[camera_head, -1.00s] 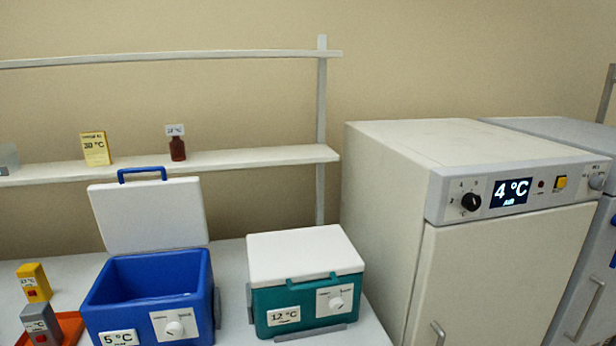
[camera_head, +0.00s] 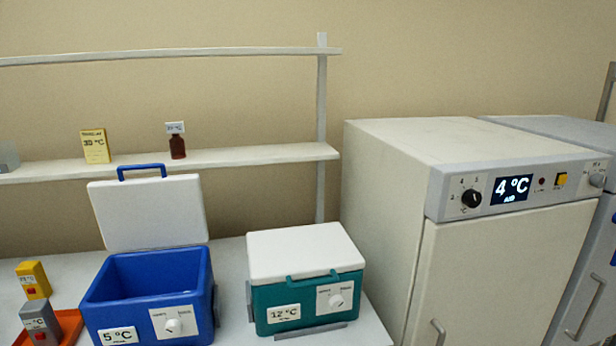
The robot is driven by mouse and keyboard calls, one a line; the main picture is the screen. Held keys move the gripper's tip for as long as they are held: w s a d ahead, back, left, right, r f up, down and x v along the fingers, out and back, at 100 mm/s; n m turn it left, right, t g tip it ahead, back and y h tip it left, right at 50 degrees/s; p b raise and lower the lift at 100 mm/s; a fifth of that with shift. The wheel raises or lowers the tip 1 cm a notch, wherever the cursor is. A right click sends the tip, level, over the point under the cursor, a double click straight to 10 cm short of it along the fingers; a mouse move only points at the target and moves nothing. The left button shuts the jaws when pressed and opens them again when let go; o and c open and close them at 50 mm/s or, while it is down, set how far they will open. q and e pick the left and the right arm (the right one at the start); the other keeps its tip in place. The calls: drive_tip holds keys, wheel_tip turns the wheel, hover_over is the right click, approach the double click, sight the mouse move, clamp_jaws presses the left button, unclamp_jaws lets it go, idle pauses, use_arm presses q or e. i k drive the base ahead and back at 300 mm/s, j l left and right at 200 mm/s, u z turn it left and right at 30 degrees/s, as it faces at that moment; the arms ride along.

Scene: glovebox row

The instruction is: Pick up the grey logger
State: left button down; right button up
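The grey logger (camera_head: 38,318) is a small upright block with a white label and a red button. It stands at the lower left on an orange tray (camera_head: 70,322), left of the blue cool box. A similar yellow logger (camera_head: 33,279) with a label and a red button stands just behind it on the bench. Neither of my grippers shows in the head view.
The blue cool box (camera_head: 150,315), marked 5 °C, has its lid open. The teal box (camera_head: 303,302), marked 12 °C, is closed. A shelf (camera_head: 250,155) holds a yellow carton (camera_head: 95,147) and brown bottle (camera_head: 177,148). A white cabinet (camera_head: 500,270) reads 4 °C.

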sight(37, 317)
drive_tip(key=u, duration=1.55)
drive_tip(key=z, duration=0.25)
drive_tip(key=i+j+z, duration=0.1)
drive_tip(key=z, duration=0.35)
drive_tip(key=i+j+z, duration=0.1)
drive_tip(key=j+z, duration=0.55)
drive_tip(key=z, duration=0.3)
